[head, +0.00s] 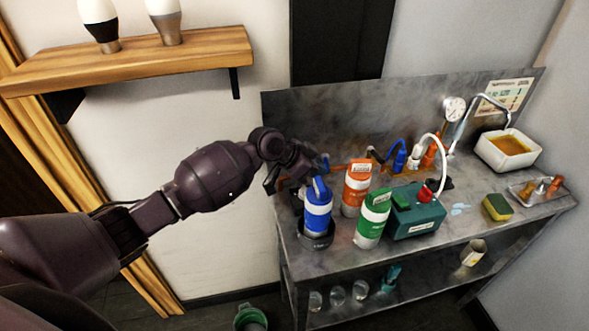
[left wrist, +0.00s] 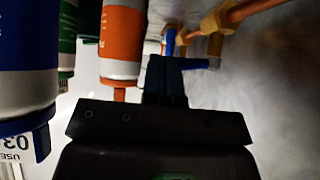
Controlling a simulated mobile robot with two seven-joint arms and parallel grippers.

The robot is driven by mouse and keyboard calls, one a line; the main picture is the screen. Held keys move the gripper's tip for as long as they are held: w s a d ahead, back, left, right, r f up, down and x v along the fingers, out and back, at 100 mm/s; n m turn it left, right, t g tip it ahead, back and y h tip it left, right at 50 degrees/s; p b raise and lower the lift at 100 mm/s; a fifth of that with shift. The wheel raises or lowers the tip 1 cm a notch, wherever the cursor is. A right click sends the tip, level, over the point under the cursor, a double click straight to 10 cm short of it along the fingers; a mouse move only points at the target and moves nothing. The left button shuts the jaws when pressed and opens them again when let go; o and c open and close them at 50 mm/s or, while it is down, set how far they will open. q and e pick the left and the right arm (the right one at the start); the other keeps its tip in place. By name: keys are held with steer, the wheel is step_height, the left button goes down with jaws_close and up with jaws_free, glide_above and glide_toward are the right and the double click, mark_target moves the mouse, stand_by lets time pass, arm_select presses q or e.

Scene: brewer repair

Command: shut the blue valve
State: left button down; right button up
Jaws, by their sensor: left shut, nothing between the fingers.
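A small blue valve handle (head: 325,161) shows just past my left gripper (head: 308,170) in the head view, by the copper pipe at the back of the bench. In the left wrist view blue valve parts (left wrist: 193,63) sit beside brass fittings and copper pipe, close to the tips of my left gripper (left wrist: 165,62). The gripper is shut and empty. Whether its fingers touch the valve I cannot tell; the arm partly hides it. My right gripper is out of view.
A blue canister (head: 317,218) in a black holder, an orange canister (head: 356,188) and a green canister (head: 371,222) stand close in front. A teal box (head: 417,219) is to their right. Another blue fitting (head: 399,159) stands farther along the pipe. A wooden shelf (head: 130,62) hangs at upper left.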

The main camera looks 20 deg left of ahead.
arm_select(q)
steer(key=shift+w+d, duration=0.1)
steer(key=shift+d, duration=0.8)
